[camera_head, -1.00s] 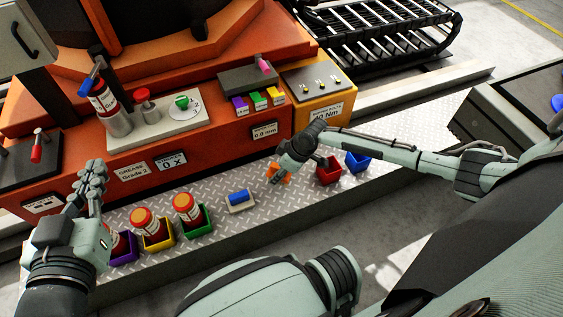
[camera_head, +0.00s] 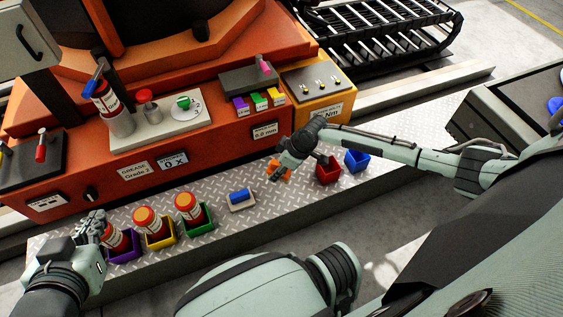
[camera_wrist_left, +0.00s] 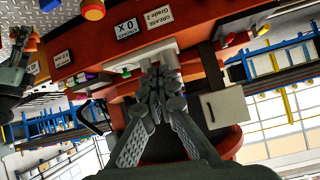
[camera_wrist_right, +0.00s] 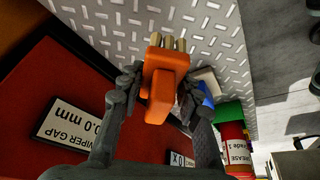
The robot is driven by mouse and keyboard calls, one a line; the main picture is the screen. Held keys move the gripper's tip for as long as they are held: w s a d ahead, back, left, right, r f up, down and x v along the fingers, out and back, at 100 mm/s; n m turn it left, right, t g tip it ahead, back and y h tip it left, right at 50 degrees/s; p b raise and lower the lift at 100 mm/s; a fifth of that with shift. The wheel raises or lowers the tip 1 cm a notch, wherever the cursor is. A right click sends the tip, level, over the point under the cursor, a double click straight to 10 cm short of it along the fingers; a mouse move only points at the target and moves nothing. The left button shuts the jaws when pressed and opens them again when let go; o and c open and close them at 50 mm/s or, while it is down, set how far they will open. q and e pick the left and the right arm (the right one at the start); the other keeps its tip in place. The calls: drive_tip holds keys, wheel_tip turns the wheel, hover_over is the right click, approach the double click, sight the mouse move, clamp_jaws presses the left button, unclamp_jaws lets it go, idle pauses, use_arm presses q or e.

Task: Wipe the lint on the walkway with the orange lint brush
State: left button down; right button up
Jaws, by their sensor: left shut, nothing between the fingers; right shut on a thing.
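The orange lint brush (camera_wrist_right: 163,80) is gripped between the fingers of my right gripper (camera_wrist_right: 150,92), its pale bristles toward the diamond-plate walkway (camera_wrist_right: 225,45). In the head view the brush (camera_head: 284,172) shows only partly below my right gripper (camera_head: 278,174), just above or on the walkway (camera_head: 285,207); contact cannot be told. Lint cannot be made out. My left gripper (camera_head: 92,226) is shut and empty at the left, near the purple bin; its closed fingers also show in the left wrist view (camera_wrist_left: 160,90).
Purple (camera_head: 124,254), yellow (camera_head: 161,240) and green (camera_head: 196,224) bins with red grease cartridges stand on the walkway. A blue object on a pale block (camera_head: 240,206), a red bin (camera_head: 328,176) and a blue bin (camera_head: 357,166) stand farther right. The orange machine borders the walkway behind.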

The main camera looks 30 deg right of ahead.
drive_tip(key=shift+r+p, duration=0.35)
drive_tip(key=shift+r, duration=0.25)
drive_tip(key=shift+r+p, duration=0.25)
drive_tip(key=shift+p, duration=0.3)
use_arm(q)
drive_tip(key=s+a+f+n+g+y, duration=0.1)
drive_tip(key=s+a+f+g+y, duration=0.2)
drive_tip(key=s+a+f+g, duration=0.3)
drive_tip(key=shift+s+a, duration=1.05)
drive_tip(key=shift+s, duration=0.5)
use_arm(e)
drive_tip(key=shift+r, duration=0.25)
